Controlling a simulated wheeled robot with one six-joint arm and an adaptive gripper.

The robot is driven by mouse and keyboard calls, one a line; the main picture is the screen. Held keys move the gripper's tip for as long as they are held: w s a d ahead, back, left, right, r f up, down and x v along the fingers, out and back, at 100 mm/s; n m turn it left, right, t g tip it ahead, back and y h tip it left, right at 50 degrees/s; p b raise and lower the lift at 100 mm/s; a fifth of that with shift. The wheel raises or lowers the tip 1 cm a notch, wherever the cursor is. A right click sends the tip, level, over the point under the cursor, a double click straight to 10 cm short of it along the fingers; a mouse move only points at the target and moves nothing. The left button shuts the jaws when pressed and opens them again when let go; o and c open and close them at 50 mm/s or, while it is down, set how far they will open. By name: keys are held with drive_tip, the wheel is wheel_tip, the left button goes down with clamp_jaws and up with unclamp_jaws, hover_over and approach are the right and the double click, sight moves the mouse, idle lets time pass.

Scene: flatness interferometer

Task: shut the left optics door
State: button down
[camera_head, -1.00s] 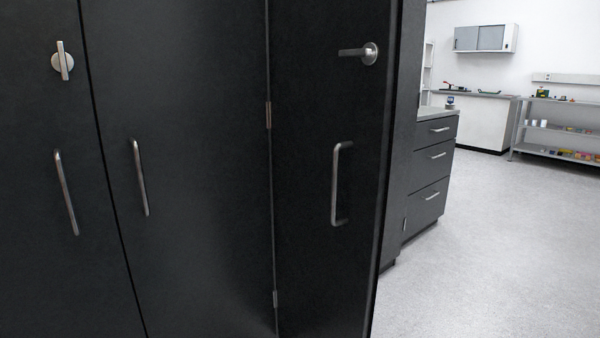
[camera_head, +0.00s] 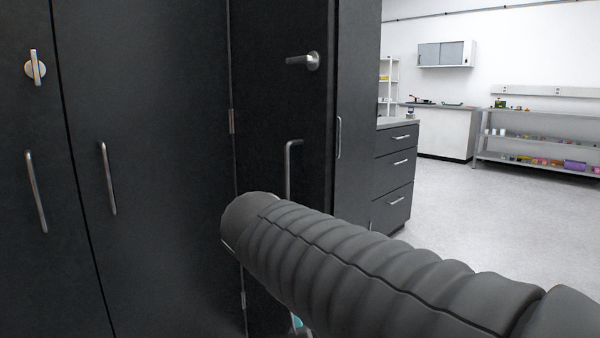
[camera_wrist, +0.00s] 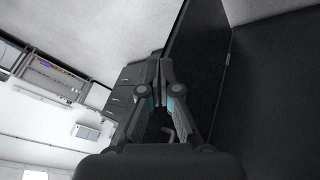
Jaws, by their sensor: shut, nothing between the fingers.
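The hinged black door panel (camera_head: 285,100) stands right of centre in the head view, with hinges along its left edge. I take it as the left optics door; it appears to stand out at an angle, but how far open is unclear. It carries a horizontal lever latch (camera_head: 303,61) and a vertical bar handle (camera_head: 292,165), whose lower part is hidden by my arm. My gripper (camera_wrist: 158,66) is shut and empty in the wrist view, beside a dark panel (camera_wrist: 198,62). In the head view its fingers are mostly hidden behind my arm, and contact cannot be told.
Further left are black cabinet fronts with bar handles (camera_head: 107,178) and a vertical latch (camera_head: 36,68). A dark panel with a handle (camera_head: 338,138) and a drawer unit (camera_head: 396,175) stand beyond the door. Open floor (camera_head: 500,220) and a shelf rack (camera_head: 540,140) lie to the right.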

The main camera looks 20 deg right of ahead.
drive_tip(key=w+r+m+h+b, duration=0.2)
drive_tip(key=w+r+m+h, duration=0.35)
drive_tip(key=w+r, duration=0.35)
drive_tip(key=m+h+b, duration=0.2)
drive_tip(key=m+h, duration=0.4)
approach(318, 160)
drive_tip(key=x, duration=0.7)
